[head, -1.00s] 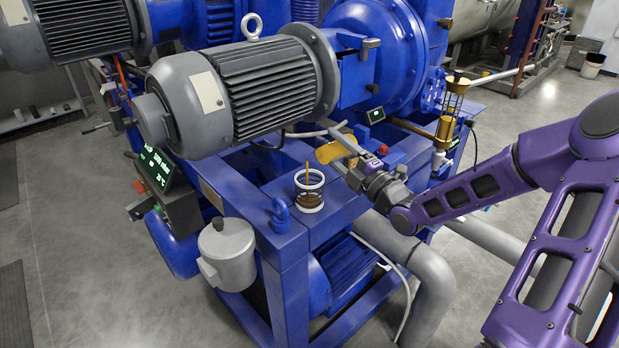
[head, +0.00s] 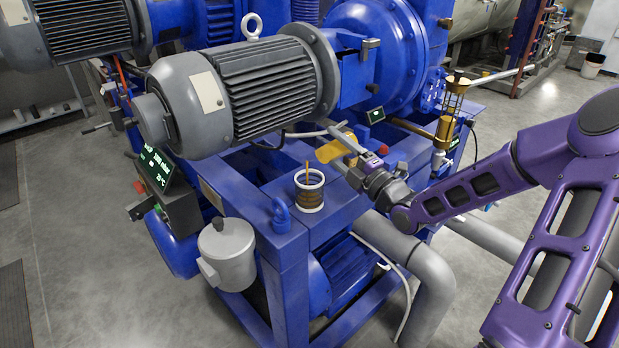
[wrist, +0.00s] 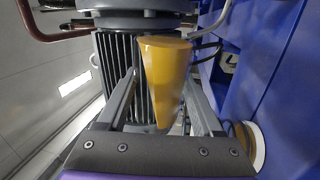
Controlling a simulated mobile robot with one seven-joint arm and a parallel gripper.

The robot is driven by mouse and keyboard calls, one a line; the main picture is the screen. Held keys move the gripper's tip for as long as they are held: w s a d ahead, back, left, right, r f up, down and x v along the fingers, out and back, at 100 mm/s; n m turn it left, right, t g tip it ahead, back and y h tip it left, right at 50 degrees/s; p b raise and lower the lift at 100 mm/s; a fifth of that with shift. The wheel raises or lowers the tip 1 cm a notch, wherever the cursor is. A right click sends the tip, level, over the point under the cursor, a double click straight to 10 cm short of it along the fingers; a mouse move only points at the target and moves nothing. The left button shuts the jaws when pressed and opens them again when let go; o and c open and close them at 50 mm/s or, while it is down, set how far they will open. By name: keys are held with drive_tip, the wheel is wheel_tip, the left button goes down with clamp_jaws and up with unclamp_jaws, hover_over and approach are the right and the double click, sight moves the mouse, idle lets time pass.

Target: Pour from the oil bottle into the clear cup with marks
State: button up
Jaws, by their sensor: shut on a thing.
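The oil bottle (head: 332,151) is yellow and lies tilted in my gripper (head: 352,151), above the blue frame, to the right of and a little above the cup. The wrist view shows the yellow bottle (wrist: 165,70) between the two fingers of my gripper (wrist: 170,85), which is shut on it. The clear cup with marks (head: 310,207) stands upright on the blue frame, with a white rim, dark rings and brown inside. A thin orange-brown upright streak shows over its mouth; I cannot tell if it is flowing oil. The cup's rim (wrist: 259,150) shows at lower right in the wrist view.
A big grey motor (head: 240,90) overhangs the frame behind the cup. A grey lidded pot (head: 228,255) stands at the front left. A control box with a display (head: 165,172) is at left. A brass fitting (head: 446,130) stands at right.

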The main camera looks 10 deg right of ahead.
drive_tip(key=shift+r+n, duration=0.2)
drive_tip(key=shift+n, duration=0.1)
idle(0.9)
drive_tip(key=shift+n, duration=0.4)
idle(1.4)
